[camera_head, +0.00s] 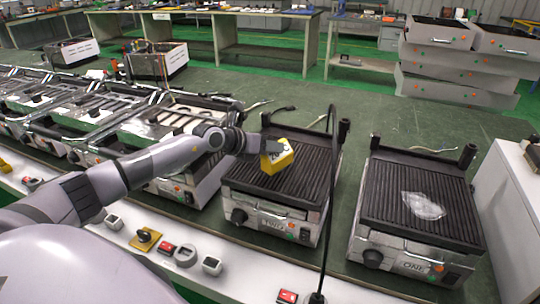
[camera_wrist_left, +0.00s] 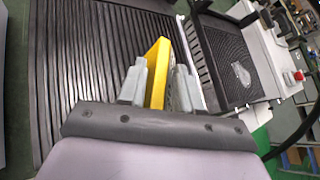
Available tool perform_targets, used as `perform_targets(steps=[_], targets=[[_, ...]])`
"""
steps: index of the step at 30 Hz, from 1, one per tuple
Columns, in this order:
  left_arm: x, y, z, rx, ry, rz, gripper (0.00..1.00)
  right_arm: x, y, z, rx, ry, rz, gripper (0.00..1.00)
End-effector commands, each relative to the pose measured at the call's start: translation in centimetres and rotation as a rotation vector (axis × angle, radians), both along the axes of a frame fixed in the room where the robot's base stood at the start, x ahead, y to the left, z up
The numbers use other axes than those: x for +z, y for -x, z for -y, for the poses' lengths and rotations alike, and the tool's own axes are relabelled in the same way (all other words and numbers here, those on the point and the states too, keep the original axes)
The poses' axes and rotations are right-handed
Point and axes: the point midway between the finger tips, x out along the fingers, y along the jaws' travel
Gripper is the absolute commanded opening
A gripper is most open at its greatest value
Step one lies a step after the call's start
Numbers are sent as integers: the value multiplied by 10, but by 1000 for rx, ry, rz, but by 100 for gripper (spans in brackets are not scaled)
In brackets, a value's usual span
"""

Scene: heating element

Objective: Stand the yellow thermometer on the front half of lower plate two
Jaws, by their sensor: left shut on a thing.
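The yellow thermometer (camera_head: 278,159) is a boxy yellow piece with a light face, held over the dark ribbed lower plate two (camera_head: 270,187) of the middle grill. My left gripper (camera_head: 268,146) comes in from the left and is shut on it. In the left wrist view the thermometer (camera_wrist_left: 157,65) shows edge-on between the two grey fingers of my left gripper (camera_wrist_left: 160,88). The ribbed plate (camera_wrist_left: 90,50) is beneath and to the left there. I cannot tell whether the thermometer touches the plate. My right gripper is not in view.
Grill one (camera_head: 415,205) stands to the right with a clear packet (camera_head: 423,206) on its plate. A thin black cable (camera_head: 330,190) rises in front of the middle grill. More grills (camera_head: 100,105) line the left. A white counter strip (camera_head: 240,272) with small switches runs along the front.

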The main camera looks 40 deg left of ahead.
Motion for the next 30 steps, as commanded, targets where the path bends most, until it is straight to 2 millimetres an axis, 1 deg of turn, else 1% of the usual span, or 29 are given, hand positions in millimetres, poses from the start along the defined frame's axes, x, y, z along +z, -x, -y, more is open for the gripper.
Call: perform_targets(steps=[1,3,6,14,17,18,19,20,27,30], targets=[[-11,0,0,1,2,-3,0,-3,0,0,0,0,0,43],[-20,0,1,1,4,-2,0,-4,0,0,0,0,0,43],[-28,0,0,1,2,-1,0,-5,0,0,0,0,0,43],[-28,0,0,0,1,0,0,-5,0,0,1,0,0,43],[-31,0,0,0,1,0,0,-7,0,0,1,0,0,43],[-30,0,0,0,1,-1,46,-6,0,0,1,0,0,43],[-30,0,0,0,1,-2,56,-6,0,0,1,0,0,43],[-30,0,0,0,1,-2,60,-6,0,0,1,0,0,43],[-30,0,0,0,1,-2,60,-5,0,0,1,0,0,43],[-27,0,0,0,0,-1,60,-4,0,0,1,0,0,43]])
